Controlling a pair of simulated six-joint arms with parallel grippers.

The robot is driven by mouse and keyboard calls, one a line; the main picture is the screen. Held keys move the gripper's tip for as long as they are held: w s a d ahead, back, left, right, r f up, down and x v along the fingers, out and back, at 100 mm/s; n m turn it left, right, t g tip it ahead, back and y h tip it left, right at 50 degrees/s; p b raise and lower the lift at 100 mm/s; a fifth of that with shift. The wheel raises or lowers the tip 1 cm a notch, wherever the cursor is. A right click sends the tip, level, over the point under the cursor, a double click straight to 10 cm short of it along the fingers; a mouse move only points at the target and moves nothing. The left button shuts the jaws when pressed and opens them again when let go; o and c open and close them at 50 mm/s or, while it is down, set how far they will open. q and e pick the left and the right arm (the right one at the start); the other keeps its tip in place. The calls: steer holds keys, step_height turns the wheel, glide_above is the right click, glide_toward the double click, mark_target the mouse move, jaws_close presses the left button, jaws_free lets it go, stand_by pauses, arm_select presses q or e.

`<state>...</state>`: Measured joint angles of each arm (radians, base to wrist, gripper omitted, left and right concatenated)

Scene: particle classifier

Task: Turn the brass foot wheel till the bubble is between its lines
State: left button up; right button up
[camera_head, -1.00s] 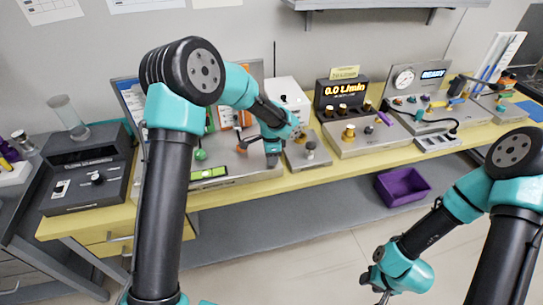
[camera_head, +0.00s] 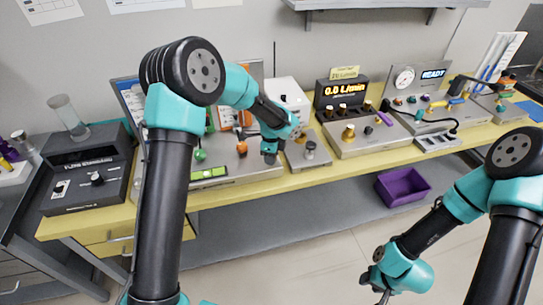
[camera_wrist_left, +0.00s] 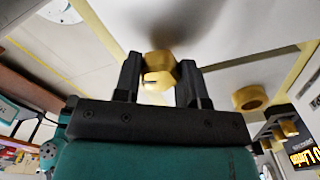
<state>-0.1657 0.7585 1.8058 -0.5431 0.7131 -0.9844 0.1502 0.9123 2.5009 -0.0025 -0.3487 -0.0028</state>
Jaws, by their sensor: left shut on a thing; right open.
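My left gripper (camera_head: 268,158) is at the front right of the grey plate (camera_head: 228,163) on the bench. In the left wrist view, its fingers (camera_wrist_left: 160,85) are shut on a brass wheel (camera_wrist_left: 158,68), which sits between them. In the head view the gripper and wrist hide the wheel. The green bubble level (camera_head: 209,173) lies at the front left of the plate; its bubble and lines are too small to read. My right gripper (camera_head: 380,288) is open and empty, low in front of the bench, partly cut off by the picture edge.
An orange knob (camera_head: 242,147) and a green knob (camera_head: 200,155) stand on the plate left of my left gripper. A small block with a grey knob (camera_head: 310,150) is close on its right. A flow panel with a brass knob (camera_head: 349,132) lies further right. A purple bin (camera_head: 403,187) sits below.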

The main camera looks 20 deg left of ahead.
arm_select(q)
steer(key=m, duration=0.4)
steer(key=shift+m, duration=0.3)
steer(key=m, duration=0.5)
stand_by(0.3)
steer(key=o, duration=0.9)
steer(key=shift+r, duration=0.1)
step_height(320, 180, up, 17)
steer(key=shift+r, duration=0.1)
stand_by(0.3)
